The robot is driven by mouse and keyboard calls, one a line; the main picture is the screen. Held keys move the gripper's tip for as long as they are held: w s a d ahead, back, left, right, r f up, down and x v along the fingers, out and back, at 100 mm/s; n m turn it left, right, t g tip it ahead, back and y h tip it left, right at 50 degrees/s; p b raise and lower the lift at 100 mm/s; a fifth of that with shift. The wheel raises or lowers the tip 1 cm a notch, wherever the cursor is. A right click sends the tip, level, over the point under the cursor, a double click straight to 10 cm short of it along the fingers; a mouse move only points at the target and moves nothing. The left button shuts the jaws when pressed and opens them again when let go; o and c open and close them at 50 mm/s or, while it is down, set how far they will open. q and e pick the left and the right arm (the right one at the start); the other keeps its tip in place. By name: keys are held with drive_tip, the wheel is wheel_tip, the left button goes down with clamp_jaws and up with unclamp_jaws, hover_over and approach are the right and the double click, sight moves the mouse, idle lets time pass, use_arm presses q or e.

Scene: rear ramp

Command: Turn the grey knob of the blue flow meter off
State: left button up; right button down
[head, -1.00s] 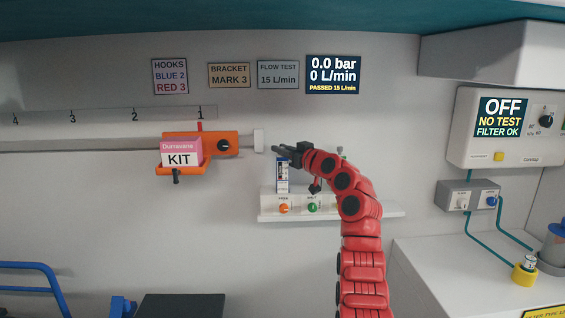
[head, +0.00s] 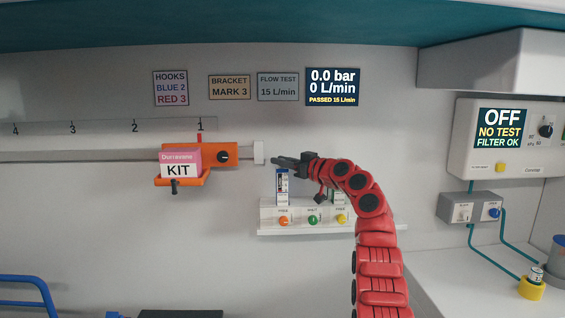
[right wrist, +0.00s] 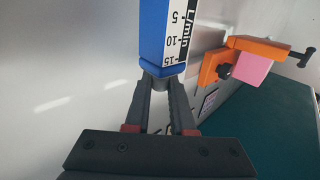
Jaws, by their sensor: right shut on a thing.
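The blue flow meter (head: 282,187) stands upright at the left end of a white wall shelf in the head view. Its white scale shows large in the right wrist view (right wrist: 165,30), upside down, with the 15 mark nearest my gripper. My right gripper (head: 274,160) is at the meter's top end. In the right wrist view my right gripper (right wrist: 162,88) is shut on the grey knob (right wrist: 158,83), which is mostly hidden between the fingers. The wall display (head: 333,87) reads 0.0 bar, 0 L/min, PASSED 15 L/min. My left gripper is out of view.
The white shelf (head: 298,232) carries orange, green and yellow knobs. Another meter (head: 339,197) is partly behind my right arm. An orange bracket (head: 222,154) with a pink KIT box (head: 180,163) hangs on a rail to the left. A wall unit (head: 490,150) reads OFF.

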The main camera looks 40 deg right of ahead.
drive_tip(key=c, duration=0.8)
unclamp_jaws()
drive_tip(key=shift+w+f, duration=0.1)
drive_tip(key=shift+f, duration=0.1)
drive_tip(key=shift+o, duration=0.2)
drive_tip(key=shift+r, duration=0.1)
drive_tip(key=s+b, duration=0.1)
drive_tip(key=s, duration=1.6)
drive_tip(key=shift+s+d+b, duration=0.25)
drive_tip(key=shift+d+b, duration=0.15)
